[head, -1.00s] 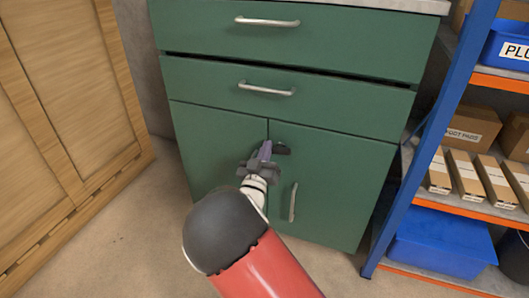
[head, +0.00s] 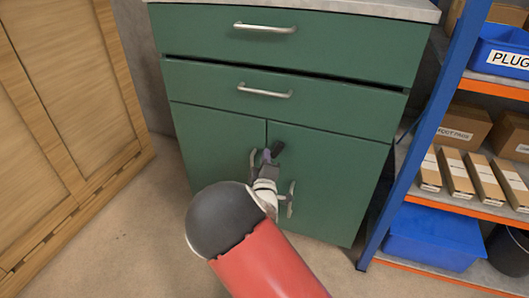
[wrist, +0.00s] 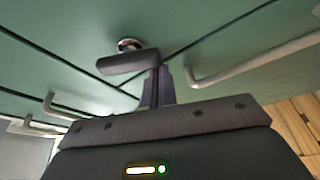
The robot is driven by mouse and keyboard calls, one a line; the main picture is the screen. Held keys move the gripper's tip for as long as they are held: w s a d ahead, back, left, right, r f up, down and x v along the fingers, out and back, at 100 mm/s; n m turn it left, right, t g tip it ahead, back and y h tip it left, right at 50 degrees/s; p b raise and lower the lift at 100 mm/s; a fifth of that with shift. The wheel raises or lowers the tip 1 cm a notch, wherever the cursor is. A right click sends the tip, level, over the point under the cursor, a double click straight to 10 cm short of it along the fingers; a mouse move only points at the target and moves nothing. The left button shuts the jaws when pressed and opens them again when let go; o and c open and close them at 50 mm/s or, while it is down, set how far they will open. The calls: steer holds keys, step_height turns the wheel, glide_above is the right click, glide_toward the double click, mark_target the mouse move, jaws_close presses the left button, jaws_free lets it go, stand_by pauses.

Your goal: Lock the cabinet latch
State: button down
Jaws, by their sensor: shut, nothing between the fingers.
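The green cabinet (head: 215,135) has two lower doors that look closed, with a narrow seam between them. The latch, a dark bar on a round metal pivot, sits near the top of this seam; its bar (head: 278,148) is tilted in the head view. In the wrist view the latch bar (wrist: 128,62) lies below its pivot. My gripper (head: 266,156) is shut and empty, with its fingertips right at the latch. In the wrist view the fingers (wrist: 157,82) are by the bar's right end; I cannot tell whether they touch.
Metal door handles flank the seam, the right one (head: 291,200) close to my wrist. Two drawers with handles are above. A blue-posted shelf (head: 425,130) with boxes and bins stands to the right, wooden panels (head: 60,110) to the left. Some floor is clear in front.

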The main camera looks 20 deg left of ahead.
steer(key=n, duration=0.1)
steer(key=d+f+n+g, duration=0.1)
steer(key=n, duration=0.1)
steer(key=shift+n+p, duration=0.3)
steer(key=shift+p, duration=0.1)
steer(key=shift+d, duration=0.1)
stand_by(0.5)
steer(key=v, duration=0.7)
steer(key=shift+s, duration=0.4)
steer(key=shift+d, duration=0.1)
